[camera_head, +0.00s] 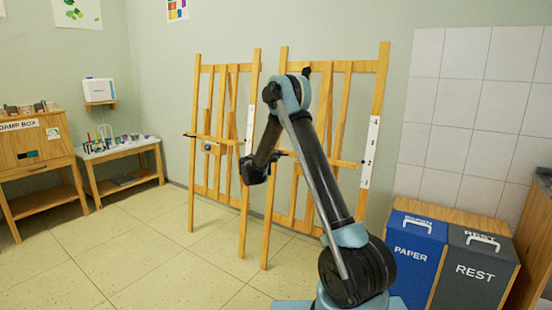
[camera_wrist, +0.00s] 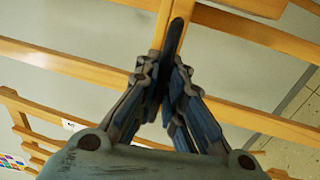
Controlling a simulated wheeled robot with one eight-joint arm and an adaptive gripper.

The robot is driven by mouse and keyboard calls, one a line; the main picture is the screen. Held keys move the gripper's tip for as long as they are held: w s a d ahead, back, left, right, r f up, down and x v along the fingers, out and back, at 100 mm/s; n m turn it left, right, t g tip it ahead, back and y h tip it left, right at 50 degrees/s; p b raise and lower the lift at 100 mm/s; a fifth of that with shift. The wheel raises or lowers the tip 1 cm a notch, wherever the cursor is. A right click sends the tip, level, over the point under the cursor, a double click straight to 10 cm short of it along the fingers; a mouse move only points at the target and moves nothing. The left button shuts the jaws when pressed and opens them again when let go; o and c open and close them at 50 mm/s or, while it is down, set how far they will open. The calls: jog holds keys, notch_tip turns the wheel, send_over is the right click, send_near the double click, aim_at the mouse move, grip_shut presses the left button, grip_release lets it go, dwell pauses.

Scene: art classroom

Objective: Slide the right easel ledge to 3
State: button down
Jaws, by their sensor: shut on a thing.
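The right easel (camera_head: 380,85) is wooden, with a white number strip (camera_head: 370,152) on its right post; a 4 shows near the top and the lower figures are small. Its ledge (camera_head: 345,163) is a thin wooden crossbar, its right end level with the strip's lower middle. My arm hides the ledge's middle. My gripper (camera_head: 250,173) is in front of the easels, left of the ledge's visible part. In the wrist view my gripper (camera_wrist: 165,75) has its fingers together around a dark narrow piece (camera_wrist: 174,38), in front of wooden bars. Whether that piece belongs to the ledge is unclear.
The left easel (camera_head: 196,100) stands close by, with its own ledge, knob and number strip. Blue PAPER (camera_head: 412,255) and grey REST (camera_head: 475,270) bins stand at the right. A supply table (camera_head: 120,152) and wooden cabinet (camera_head: 28,150) stand left. The floor between is clear.

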notch_tip(320, 180, up, 10)
jog(key=w, duration=0.1)
jog(key=shift+w+d+f, duration=0.15)
jog(key=shift+d+f, duration=0.05)
jog(key=shift+d, duration=0.2)
jog(key=c, duration=1.7)
grip_release()
jog(key=v, duration=1.1)
jog(key=shift+s+a, duration=0.25)
jog(key=shift+s, duration=0.05)
